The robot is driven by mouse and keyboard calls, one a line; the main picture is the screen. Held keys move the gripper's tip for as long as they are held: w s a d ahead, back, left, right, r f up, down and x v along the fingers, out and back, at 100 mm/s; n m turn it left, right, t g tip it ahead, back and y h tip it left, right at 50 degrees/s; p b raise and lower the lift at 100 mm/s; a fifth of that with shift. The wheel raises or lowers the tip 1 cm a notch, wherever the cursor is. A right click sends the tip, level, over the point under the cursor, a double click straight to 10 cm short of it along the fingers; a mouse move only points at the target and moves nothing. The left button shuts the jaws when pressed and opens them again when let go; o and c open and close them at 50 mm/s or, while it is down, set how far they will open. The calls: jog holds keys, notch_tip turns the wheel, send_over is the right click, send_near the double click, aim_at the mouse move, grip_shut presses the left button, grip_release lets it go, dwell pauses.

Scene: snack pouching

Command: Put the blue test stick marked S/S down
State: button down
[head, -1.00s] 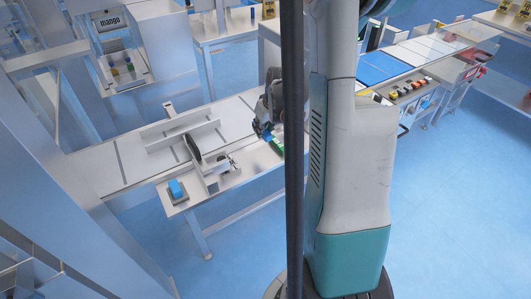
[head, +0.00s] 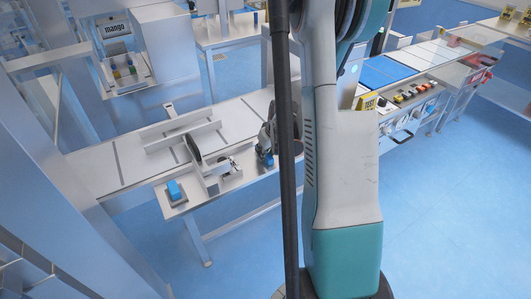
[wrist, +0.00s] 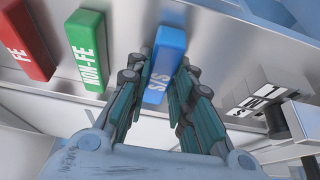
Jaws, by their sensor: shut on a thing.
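The blue test stick marked S/S (wrist: 164,62) is between the fingers of my gripper (wrist: 158,100) in the wrist view. My gripper is shut on its near part, and the far part sticks out past the fingertips. The stick lies over a metal surface, in line with the green NON-FE stick (wrist: 87,48) and the red FE stick (wrist: 24,40) to its left. I cannot tell whether the blue stick touches the surface. In the head view, my gripper (head: 265,153) is at the right end of the conveyor table, with the blue stick (head: 264,160) small at its tip.
White blocks with black marks (wrist: 262,98) stand right of my gripper in the wrist view. In the head view, a blue object (head: 174,190) sits on the table's near left corner. My dark pole and arm hide the table's right end.

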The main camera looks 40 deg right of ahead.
jog(key=shift+f, duration=0.2)
jog(key=c, duration=1.4)
grip_release()
jog(key=shift+r, duration=0.15)
jog(key=p+v, duration=0.4)
jog(key=v, duration=0.8)
jog(key=shift+r, duration=0.1)
